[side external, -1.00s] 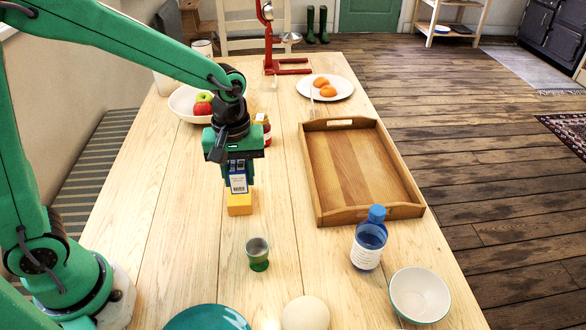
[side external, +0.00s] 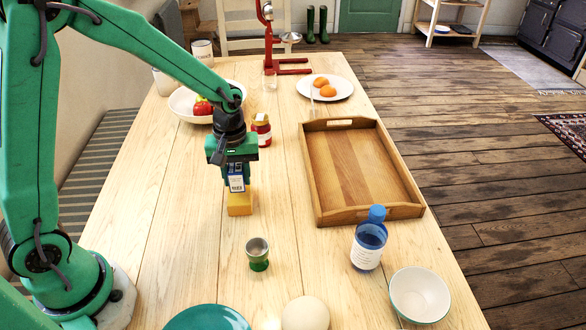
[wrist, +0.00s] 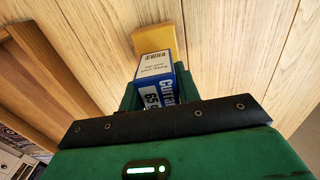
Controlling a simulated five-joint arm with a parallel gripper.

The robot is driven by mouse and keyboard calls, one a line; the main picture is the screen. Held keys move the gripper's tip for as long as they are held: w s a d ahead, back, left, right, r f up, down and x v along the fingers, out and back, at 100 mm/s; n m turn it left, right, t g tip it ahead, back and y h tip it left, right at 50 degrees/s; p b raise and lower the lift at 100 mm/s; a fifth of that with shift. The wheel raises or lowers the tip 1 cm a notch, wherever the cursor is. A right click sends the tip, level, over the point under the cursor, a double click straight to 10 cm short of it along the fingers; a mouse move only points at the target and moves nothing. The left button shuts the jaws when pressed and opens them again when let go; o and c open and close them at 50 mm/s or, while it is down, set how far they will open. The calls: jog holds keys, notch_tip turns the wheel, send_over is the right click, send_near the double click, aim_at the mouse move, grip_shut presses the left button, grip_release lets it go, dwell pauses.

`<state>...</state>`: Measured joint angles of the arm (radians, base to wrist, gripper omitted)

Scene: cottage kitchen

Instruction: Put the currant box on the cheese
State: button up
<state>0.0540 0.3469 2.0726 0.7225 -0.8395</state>
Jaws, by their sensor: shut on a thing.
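The currant box (side external: 236,180), small, blue and white with a barcode, is upright between the jaws of my gripper (side external: 238,178). The gripper is shut on it. The yellow block of cheese (side external: 239,205) lies on the table directly below the box. In the wrist view the box (wrist: 155,72) shows its printed white face, with the cheese (wrist: 158,38) behind its end. The box's lower end appears at or just over the top of the cheese; I cannot tell whether they touch.
A wooden tray (side external: 362,170) stands to the right, with a blue bottle (side external: 369,240) near its front corner. A green-based metal cup (side external: 257,253) is in front of the cheese. A red-labelled jar (side external: 261,130) stands behind the gripper. A fruit bowl (side external: 183,104) is at the back left.

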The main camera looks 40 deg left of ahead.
aim_at(235, 167)
jog(key=shift+f, duration=0.95)
jog(key=shift+f, duration=0.1)
jog(key=o, duration=1)
notch_tip(235, 167, up, 12)
jog(key=shift+s+r, duration=0.1)
jog(key=shift+r, duration=0.15)
